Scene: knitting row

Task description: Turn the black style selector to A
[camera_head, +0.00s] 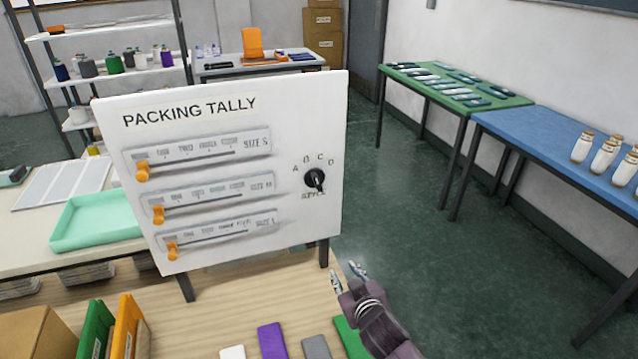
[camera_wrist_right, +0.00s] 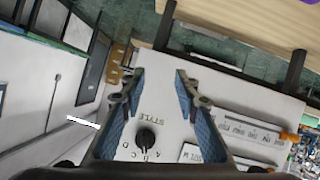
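The black style selector (camera_head: 315,179) is a round knob at the right side of the white PACKING TALLY board (camera_head: 215,115). Letters A to D arc over it, with A at the left. I cannot tell for sure which letter it points to. The selector also shows in the right wrist view (camera_wrist_right: 146,138), where the board appears upside down. My right gripper (camera_head: 347,274) is open and empty, below and a little right of the selector, clear of it. Its spread fingers also show in the right wrist view (camera_wrist_right: 160,76). My left gripper is out of view.
Three sliders with orange knobs (camera_head: 142,171) are on the board's left half. The board stands on a wooden table (camera_head: 225,312) with coloured blocks (camera_head: 271,340) and binders (camera_head: 124,325) in front. Open floor (camera_head: 430,220) lies to the right.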

